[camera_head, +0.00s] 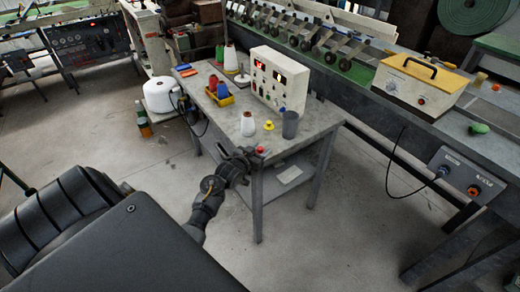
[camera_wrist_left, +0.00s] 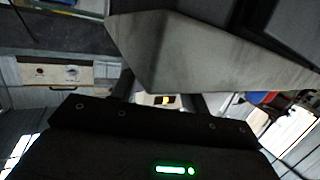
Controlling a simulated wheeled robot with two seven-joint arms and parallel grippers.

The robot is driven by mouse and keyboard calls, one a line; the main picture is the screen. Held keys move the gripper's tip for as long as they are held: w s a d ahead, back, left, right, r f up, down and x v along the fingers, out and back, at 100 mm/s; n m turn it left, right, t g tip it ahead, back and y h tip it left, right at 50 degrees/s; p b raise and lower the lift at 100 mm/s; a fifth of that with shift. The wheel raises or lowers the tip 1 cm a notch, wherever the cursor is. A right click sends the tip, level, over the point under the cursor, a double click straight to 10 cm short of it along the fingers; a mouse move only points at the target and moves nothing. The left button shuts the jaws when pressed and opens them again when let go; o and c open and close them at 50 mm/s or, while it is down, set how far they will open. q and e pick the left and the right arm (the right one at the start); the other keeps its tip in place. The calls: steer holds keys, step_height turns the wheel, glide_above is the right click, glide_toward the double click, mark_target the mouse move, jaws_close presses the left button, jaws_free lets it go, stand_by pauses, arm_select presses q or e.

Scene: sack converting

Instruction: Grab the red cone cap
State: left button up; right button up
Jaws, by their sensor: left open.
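The small red cone cap (camera_head: 260,149) is at the front edge of the grey worktable, right by my left gripper (camera_head: 252,156). The dark jaws partly overlap it in the head view, and I cannot tell whether they touch it. My left gripper is open. In the left wrist view, the dark fingers (camera_wrist_left: 165,92) show with a small bright patch between them, but I cannot make out the red cap there. My right gripper is not in view.
On the worktable (camera_head: 215,123) stand a white cone (camera_head: 247,123), a yellow cap (camera_head: 268,125), a grey cup (camera_head: 290,124), a control box (camera_head: 279,80) and a yellow tray (camera_head: 220,97) with spools. A conveyor line (camera_head: 350,85) runs behind. The floor in front is clear.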

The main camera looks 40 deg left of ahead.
arm_select(q)
steer(key=shift+x, duration=1)
steer(key=shift+s, duration=0.1)
jaws_close()
steer(key=shift+r, duration=0.15)
